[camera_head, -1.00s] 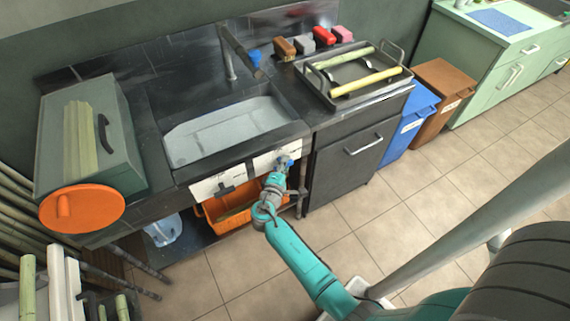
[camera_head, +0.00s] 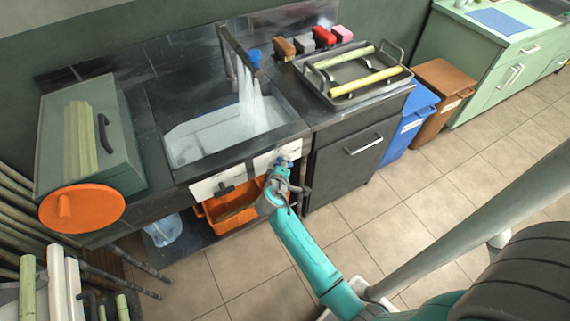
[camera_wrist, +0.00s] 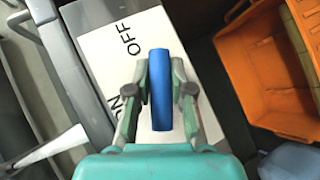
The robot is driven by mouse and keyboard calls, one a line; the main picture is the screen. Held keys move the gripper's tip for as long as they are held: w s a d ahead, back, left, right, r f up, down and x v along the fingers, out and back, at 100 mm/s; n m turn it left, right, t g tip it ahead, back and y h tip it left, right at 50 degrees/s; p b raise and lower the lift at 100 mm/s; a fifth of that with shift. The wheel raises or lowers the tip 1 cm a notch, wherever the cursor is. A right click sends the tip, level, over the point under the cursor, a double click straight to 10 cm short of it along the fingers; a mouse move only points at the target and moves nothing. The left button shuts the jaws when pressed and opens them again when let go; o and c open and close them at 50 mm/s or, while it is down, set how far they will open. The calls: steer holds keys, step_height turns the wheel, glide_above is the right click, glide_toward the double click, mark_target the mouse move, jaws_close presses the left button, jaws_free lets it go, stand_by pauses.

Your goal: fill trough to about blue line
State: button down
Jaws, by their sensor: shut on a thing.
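The trough (camera_head: 188,148) is the sunken basin in the dark counter, with a pale inside. Water (camera_head: 247,105) streams into its right part from the faucet (camera_head: 229,55), which has a blue piece near the spout. I cannot make out a blue line or the water level. My gripper (camera_head: 281,170) is at the counter's front, below the trough. In the wrist view my gripper (camera_wrist: 160,72) is shut on a blue handle (camera_wrist: 161,95), one finger on each side. Behind the handle is a white panel (camera_wrist: 105,50) lettered ON and OFF.
An orange crate (camera_head: 213,212) stands under the counter. A tray (camera_head: 345,85) with cane pieces sits on the right. A green box (camera_head: 125,135) with an orange disc (camera_head: 80,208) is at the left. Blue (camera_head: 405,130) and brown (camera_head: 440,88) bins stand right. The front floor is open.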

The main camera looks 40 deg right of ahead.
steer(key=shift+a+f+m+y, duration=0.15)
steer(key=shift+m+y, duration=0.25)
steer(key=shift+y, duration=0.2)
steer(key=c, duration=1)
jaws_free()
steer(key=v, duration=1.2)
steer(key=shift+s, duration=0.1)
